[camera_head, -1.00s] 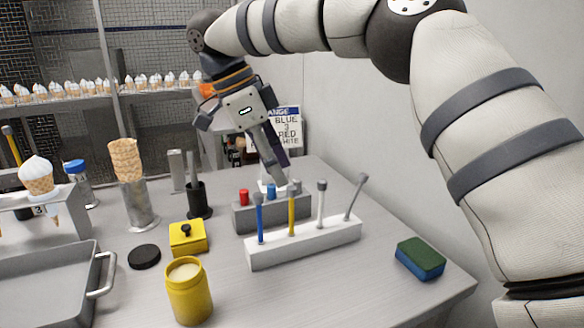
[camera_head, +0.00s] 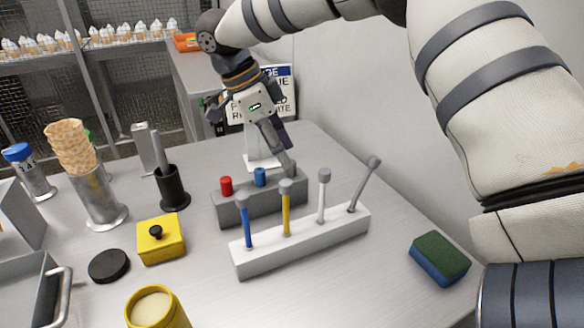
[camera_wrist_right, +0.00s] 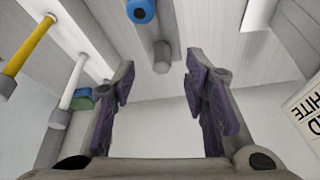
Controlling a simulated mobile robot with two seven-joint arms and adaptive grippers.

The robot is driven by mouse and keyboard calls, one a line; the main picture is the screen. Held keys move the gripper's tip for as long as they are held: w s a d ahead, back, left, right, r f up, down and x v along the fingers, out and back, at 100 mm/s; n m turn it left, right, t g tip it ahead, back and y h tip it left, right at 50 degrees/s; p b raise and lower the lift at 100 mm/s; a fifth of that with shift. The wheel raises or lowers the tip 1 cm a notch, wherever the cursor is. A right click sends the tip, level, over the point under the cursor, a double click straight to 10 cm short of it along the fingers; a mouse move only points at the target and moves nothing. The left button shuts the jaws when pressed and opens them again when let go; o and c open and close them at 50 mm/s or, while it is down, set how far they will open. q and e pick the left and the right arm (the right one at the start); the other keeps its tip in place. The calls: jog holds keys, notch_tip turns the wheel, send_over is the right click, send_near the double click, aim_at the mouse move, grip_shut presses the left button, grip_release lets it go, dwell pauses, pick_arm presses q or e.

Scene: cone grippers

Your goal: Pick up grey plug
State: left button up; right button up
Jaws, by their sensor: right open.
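The grey plug (camera_wrist_right: 162,58) shows in the right wrist view, standing out of the grey block between the tips of my open right gripper (camera_wrist_right: 158,66). There is a gap between it and each purple-padded finger. In the head view my right gripper (camera_head: 283,152) points down at the right end of the grey block (camera_head: 262,203), where the fingers blend with the plug. A red plug (camera_head: 226,187) and a blue plug (camera_head: 260,177) stand in the same block. The blue plug also shows in the right wrist view (camera_wrist_right: 141,11). My left gripper is not in view.
A white rack (camera_head: 300,248) with blue, yellow, white and grey rods stands in front of the block. A sign (camera_head: 283,88) stands behind my gripper. A yellow box (camera_head: 160,243) and a black cup (camera_head: 171,190) are left, a sponge (camera_head: 440,258) right.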

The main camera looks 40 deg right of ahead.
aim_at(291, 174)
jog(key=x, duration=0.3)
jog(key=shift+d, duration=0.2)
grip_shut()
jog(key=shift+r, duration=0.1)
